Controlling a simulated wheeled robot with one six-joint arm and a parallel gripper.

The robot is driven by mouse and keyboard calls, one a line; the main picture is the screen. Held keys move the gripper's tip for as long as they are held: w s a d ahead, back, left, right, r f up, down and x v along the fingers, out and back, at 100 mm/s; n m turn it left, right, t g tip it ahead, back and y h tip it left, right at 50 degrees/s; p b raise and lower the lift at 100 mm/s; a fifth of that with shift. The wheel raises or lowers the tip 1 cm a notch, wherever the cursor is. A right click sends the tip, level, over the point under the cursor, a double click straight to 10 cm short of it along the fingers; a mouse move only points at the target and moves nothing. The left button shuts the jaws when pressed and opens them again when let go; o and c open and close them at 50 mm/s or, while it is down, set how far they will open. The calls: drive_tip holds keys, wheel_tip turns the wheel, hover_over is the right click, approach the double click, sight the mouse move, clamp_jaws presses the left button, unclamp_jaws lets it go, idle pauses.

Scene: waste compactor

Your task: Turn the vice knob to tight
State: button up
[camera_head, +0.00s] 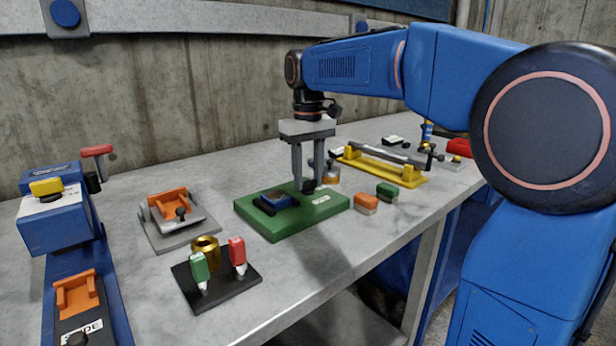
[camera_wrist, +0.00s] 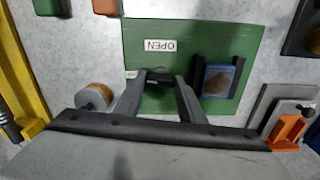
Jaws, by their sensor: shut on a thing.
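The green vice base (camera_head: 272,228) lies flat on the grey bench in the head view, and its green plate (camera_wrist: 140,38) fills the middle of the wrist view. A blue block with a brown top (camera_head: 276,199) sits between dark jaws on the plate; it also shows in the wrist view (camera_wrist: 217,80). The dark vice knob (camera_wrist: 158,73) is between the fingers of my gripper (camera_head: 309,187), which points down and is shut on it. The fingers hide part of the knob. A white label reading OPEN (camera_wrist: 160,45) lies on the plate, upside down in the wrist view.
Green and orange blocks (camera_head: 386,192) (camera_head: 366,204) lie right of the plate. A yellow fixture (camera_head: 380,168) stands behind them. A black stand with green and red markers (camera_head: 216,286) is at the front left, with a grey and orange clamp (camera_head: 178,222) behind it.

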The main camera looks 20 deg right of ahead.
sight(308, 181)
drive_tip(key=shift+n, duration=0.6)
drive_tip(key=o, duration=1)
drive_tip(key=shift+o, duration=0.2)
drive_tip(key=shift+r, duration=0.1)
wheel_tip(308, 181, up, 17)
drive_tip(key=shift+r, duration=0.15)
